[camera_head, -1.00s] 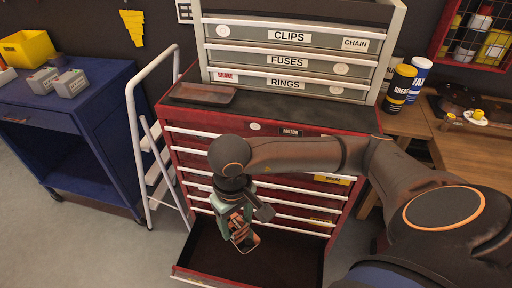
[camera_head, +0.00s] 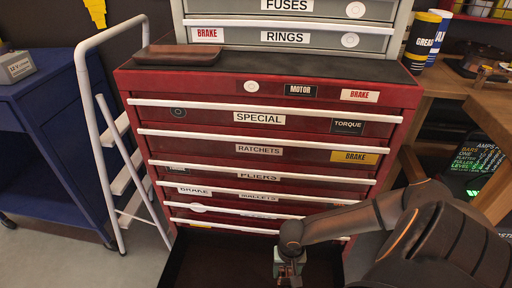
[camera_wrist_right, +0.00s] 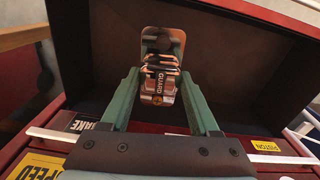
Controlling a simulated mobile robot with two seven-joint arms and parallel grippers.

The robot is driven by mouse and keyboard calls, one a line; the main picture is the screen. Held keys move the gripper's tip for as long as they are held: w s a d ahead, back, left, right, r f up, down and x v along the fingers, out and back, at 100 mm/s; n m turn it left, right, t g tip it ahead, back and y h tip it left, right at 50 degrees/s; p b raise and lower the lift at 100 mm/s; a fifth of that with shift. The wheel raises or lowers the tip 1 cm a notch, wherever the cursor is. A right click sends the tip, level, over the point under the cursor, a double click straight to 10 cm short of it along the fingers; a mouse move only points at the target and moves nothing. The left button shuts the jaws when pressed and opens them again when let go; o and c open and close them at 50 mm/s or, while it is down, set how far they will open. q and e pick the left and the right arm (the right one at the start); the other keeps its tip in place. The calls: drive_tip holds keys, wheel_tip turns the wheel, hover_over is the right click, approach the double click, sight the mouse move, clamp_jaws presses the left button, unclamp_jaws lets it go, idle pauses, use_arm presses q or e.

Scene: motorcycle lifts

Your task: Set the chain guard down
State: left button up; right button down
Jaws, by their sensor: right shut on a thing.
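In the head view my right gripper (camera_head: 288,272) is at the bottom edge, over the open bottom drawer (camera_head: 215,262) of the red tool chest; the guard cannot be made out there. The wrist view shows the guard against the drawer's dark inside (camera_wrist_right: 235,75). I cannot tell whether it touches the drawer floor. My left gripper is not in view.
The red chest (camera_head: 215,115) has several closed drawers with white handles above the open one. A brown tray (camera_head: 180,55) lies on its top. A white step ladder (camera_head: 100,130) and a blue cabinet (camera_head: 50,150) stand left. A wooden bench (camera_head: 455,95) is at right.

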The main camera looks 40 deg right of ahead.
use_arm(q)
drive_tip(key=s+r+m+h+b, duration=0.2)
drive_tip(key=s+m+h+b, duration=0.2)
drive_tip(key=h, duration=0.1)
use_arm(e)
drive_tip(key=s+d+f+m, duration=0.1)
drive_tip(key=s+d+f, duration=0.35)
drive_tip(key=f, duration=0.45)
drive_tip(key=b, duration=0.6)
hover_over(262, 284)
drive_tip(key=s, duration=0.2)
drive_tip(key=f, duration=0.8)
drive_tip(key=shift+w+a+f, duration=0.15)
drive_tip(key=shift+a+f, duration=0.1)
drive_tip(key=shift+a, duration=0.05)
drive_tip(key=shift+w+a+f, duration=0.1)
drive_tip(key=shift+w+f, duration=0.05)
drive_tip(key=shift+f, duration=0.05)
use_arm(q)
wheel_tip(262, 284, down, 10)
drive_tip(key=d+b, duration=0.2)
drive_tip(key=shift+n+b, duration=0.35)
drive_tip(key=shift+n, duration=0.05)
use_arm(e)
drive_tip(key=shift+w+a+f, duration=0.1)
drive_tip(key=shift+w+f, duration=0.1)
drive_tip(key=shift+f, duration=1.55)
drive_tip(key=shift+f, duration=0.1)
